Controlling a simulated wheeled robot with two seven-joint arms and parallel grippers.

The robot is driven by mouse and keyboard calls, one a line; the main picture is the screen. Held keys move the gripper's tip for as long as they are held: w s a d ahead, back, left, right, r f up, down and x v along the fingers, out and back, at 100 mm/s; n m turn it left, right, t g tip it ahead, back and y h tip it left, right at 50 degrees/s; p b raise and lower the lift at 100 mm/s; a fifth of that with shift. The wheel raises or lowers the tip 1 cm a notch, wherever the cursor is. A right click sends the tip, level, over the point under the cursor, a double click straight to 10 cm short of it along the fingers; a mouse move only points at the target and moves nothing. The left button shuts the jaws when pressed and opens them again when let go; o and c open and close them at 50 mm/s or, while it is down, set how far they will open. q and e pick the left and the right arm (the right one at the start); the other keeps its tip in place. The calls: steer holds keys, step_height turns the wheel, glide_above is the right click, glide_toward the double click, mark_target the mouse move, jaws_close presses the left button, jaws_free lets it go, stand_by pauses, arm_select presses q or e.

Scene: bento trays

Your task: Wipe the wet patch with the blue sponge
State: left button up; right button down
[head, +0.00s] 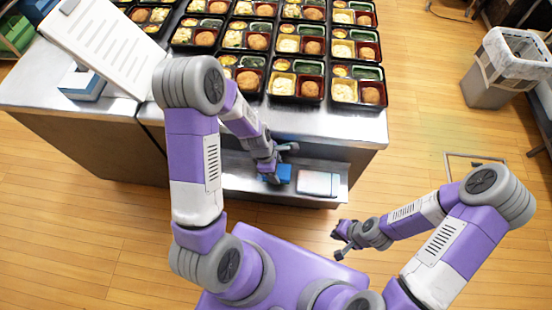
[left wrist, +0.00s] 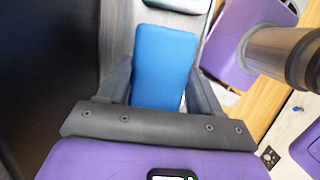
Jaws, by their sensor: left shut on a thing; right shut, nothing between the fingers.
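The blue sponge (left wrist: 165,62) is between the two fingers of my left gripper (left wrist: 160,95) in the left wrist view. In the head view the sponge (head: 284,173) shows at the low shelf on the front of the counter, partly behind my left gripper (head: 271,177). My left gripper is shut on it. I cannot tell whether the sponge touches the shelf. My right gripper (head: 343,241) is shut and empty, out over the floor to the right of my base. I cannot make out the wet patch in either view.
A pale flat box (head: 318,183) lies on the shelf (head: 235,172) right of the sponge. Several filled bento trays (head: 297,80) cover the middle of the steel counter (head: 130,121). A white panel (head: 105,45) stands at its left. A bin (head: 490,90) stands on the floor at right.

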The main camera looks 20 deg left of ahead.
arm_select(q)
steer(key=shift+w+r+p, duration=0.1)
steer(key=shift+r+p, duration=1.8)
steer(key=shift+r, duration=0.45)
